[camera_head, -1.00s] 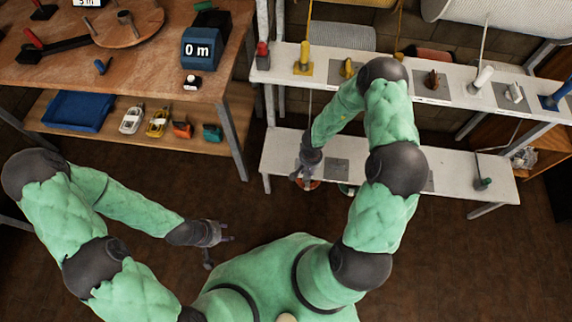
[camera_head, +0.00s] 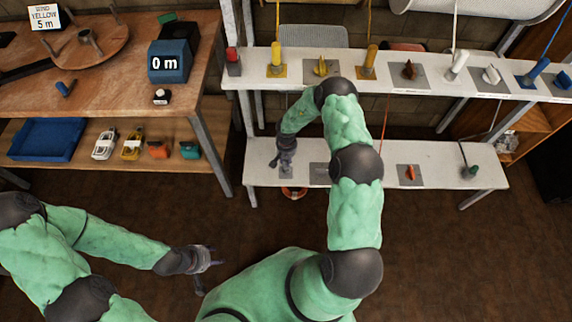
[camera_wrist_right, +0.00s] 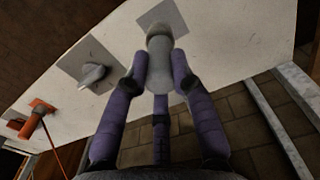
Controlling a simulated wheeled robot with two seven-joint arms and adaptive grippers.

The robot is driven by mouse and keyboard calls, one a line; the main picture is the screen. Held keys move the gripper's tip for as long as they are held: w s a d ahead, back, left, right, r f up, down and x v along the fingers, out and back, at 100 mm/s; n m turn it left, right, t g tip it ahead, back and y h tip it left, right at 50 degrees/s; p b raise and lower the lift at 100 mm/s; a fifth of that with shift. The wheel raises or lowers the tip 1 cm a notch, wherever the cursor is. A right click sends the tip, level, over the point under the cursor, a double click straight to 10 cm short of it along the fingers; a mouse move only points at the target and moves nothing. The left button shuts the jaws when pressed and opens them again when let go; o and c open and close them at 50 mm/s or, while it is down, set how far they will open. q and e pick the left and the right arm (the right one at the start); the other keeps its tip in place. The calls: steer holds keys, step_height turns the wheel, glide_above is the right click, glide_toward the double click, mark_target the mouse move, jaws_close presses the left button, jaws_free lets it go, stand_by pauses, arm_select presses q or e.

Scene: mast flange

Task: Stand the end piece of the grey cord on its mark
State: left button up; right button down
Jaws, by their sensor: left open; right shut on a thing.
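My right gripper (camera_head: 285,160) is over the left end of the lower white shelf (camera_head: 450,160). In the right wrist view it (camera_wrist_right: 160,66) is shut on a pale grey end piece (camera_wrist_right: 159,45) with a rounded body. The piece overlaps a square grey mark (camera_wrist_right: 165,14) on the shelf; I cannot tell whether it touches it. The mark also shows under the gripper in the head view (camera_head: 286,173). The grey cord itself is not clearly visible. My left gripper (camera_head: 204,262) is open and empty over the floor, away from the shelves.
Beside it a second mark carries a grey piece (camera_wrist_right: 92,73). The upper shelf (camera_head: 430,84) above holds several coloured pieces. A workbench (camera_head: 120,85) stands at left.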

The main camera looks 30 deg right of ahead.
mark_target(286, 163)
steer(key=f+b, duration=0.2)
steer(key=f, duration=0.1)
steer(key=shift+w+d+f, duration=0.15)
steer(key=shift+w+d, duration=0.05)
steer(key=shift+w, duration=0.2)
steer(key=shift+f+b, duration=0.3)
steer(key=shift+f, duration=0.2)
steer(key=c, duration=1)
jaws_free()
steer(key=shift+c, duration=0.2)
steer(key=shift+r, duration=0.15)
